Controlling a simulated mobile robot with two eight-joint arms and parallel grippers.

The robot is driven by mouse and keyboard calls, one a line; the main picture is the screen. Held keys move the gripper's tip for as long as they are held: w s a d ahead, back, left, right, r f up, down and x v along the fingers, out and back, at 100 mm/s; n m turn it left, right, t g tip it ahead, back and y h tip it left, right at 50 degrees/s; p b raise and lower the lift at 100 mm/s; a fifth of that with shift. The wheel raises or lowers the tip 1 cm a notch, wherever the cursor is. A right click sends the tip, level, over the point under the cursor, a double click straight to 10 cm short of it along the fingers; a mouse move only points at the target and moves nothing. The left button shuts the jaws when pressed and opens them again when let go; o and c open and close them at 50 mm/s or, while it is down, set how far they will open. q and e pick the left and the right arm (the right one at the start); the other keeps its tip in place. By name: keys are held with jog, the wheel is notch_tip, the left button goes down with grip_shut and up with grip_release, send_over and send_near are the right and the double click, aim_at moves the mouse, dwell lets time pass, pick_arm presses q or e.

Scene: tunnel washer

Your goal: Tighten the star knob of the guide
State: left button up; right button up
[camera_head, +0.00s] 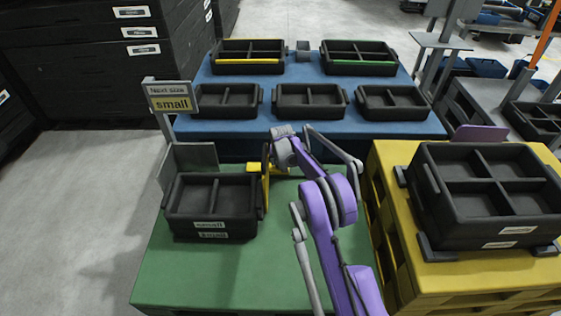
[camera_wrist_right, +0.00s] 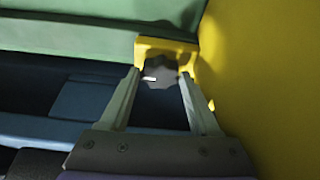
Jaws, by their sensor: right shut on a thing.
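The star knob (camera_wrist_right: 159,74) is dark grey and lobed, with a small white mark on its face. It sits in front of a yellow bracket of the guide (camera_wrist_right: 165,46). My right gripper (camera_wrist_right: 160,80) is shut on the knob, one finger on each side. In the head view, the yellow guide (camera_head: 265,186) stands at the right side of the black crate labelled "small" (camera_head: 211,210) on the green table. My right wrist and arm hide the knob there. My left gripper is not in view.
The green table (camera_head: 180,275) is bare in front of the crate. A "Next size small" sign (camera_head: 170,97) stands at its back left. A blue table (camera_head: 285,128) with several black trays lies behind. A yellow pallet stand (camera_head: 395,165) with a divided black crate (camera_head: 490,235) is at right.

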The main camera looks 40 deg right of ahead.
jog(key=o, duration=1.4)
